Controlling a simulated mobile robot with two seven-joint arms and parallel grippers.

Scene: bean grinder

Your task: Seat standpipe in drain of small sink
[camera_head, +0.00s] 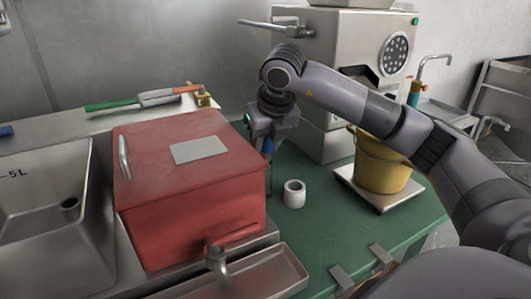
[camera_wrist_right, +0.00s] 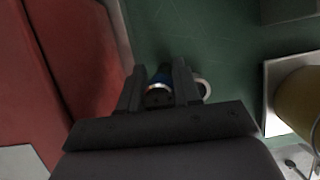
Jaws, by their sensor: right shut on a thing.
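My right gripper (camera_head: 268,150) points down beside the red box, over the green worktop. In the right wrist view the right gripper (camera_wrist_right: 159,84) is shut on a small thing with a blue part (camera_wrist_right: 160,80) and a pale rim. Most of that thing is hidden by the fingers, so I cannot tell whether it is the standpipe. A sink basin (camera_head: 30,185) with a "-5L" mark is at the left, with a dark round fitting (camera_head: 69,205) at its bottom. I cannot tell whether it is the small sink. My left gripper is not in view.
A red box (camera_head: 190,210) with a handle and tap stands between basin and gripper. A white hollow cylinder (camera_head: 294,193) stands close right of the gripper. A grinder (camera_head: 345,50) and yellow bucket (camera_head: 382,165) are behind and right. Another tap (camera_head: 425,70) is far right.

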